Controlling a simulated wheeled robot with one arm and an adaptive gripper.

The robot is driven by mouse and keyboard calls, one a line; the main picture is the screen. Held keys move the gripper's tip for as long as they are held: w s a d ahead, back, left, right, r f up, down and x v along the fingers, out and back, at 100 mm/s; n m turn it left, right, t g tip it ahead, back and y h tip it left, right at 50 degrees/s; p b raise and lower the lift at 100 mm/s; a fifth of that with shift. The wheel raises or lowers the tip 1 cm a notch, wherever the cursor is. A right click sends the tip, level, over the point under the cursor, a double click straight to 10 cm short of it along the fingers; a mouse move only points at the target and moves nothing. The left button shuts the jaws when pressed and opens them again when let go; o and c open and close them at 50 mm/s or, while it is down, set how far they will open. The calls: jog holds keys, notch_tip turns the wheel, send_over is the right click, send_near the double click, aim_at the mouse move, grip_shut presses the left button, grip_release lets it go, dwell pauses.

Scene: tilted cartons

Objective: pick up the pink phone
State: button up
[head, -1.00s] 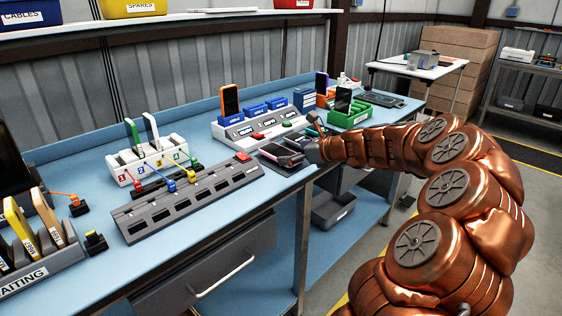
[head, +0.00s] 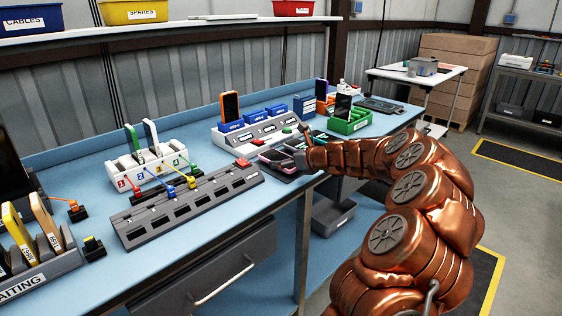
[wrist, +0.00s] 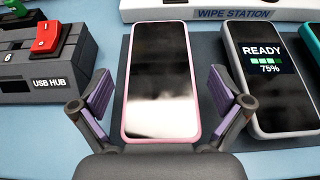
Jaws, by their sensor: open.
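The pink phone (wrist: 160,80) lies flat, screen up, on a dark mat (wrist: 208,60) in the middle of the wrist view. Its screen is black with a bright reflection. My gripper (wrist: 162,92) is open, with one purple-padded finger on each side of the phone's near half. A gap shows between each pad and the phone in the picture; I cannot tell the gripper's height above it. In the head view the pink phone (head: 270,156) is on the bench, partly hidden by my gripper (head: 297,158).
A grey phone reading "READY 75%" (wrist: 265,75) lies close to the right finger, with a teal-edged phone (wrist: 314,45) beyond it. The USB hub (wrist: 45,65) with its red switch (wrist: 47,37) stands left. The wipe station (wrist: 230,12) is behind the mat.

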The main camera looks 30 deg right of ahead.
jog(key=shift+w, duration=0.15)
jog(key=c, duration=1.3)
